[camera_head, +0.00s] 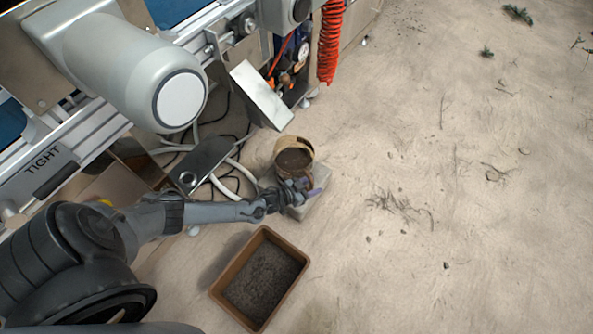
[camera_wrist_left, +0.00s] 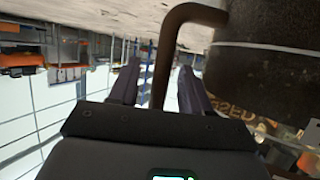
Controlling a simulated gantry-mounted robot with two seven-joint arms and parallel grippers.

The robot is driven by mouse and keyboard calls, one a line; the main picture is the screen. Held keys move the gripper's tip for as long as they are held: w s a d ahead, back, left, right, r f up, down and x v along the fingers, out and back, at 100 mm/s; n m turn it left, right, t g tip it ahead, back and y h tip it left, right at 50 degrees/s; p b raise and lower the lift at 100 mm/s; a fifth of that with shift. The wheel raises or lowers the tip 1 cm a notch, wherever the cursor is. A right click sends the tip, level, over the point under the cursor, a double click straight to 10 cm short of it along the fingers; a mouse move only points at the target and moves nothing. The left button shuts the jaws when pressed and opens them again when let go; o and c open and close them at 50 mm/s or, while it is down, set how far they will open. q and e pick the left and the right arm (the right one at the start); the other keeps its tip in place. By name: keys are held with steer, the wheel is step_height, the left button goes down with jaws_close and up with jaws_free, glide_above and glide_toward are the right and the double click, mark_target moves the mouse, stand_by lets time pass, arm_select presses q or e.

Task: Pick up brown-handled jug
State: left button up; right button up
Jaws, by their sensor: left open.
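The jug (camera_head: 293,157), filled with dark soil-like material, stands upright on a pale block in the head view. In the left wrist view the dark jug body (camera_wrist_left: 262,75) fills the upper right, and its brown bent handle (camera_wrist_left: 163,60) runs down between my fingers. My left gripper (camera_head: 306,187) is at the jug's near side in the head view. In the wrist view my left gripper (camera_wrist_left: 160,88) is open, with one finger on each side of the handle and visible gaps. My right gripper is not in view.
The pale block (camera_head: 316,199) lies under the jug. A brown tray (camera_head: 226,274) of dark soil lies on the ground nearer me. The machine's metal rail (camera_head: 88,152) and a red coiled hose (camera_head: 329,42) are at the left and top. Sandy ground at the right is mostly clear.

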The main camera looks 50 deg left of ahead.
arm_select(q)
steer(key=shift+c, duration=0.2)
jaws_close()
stand_by(1.1)
steer(key=shift+r, duration=0.15)
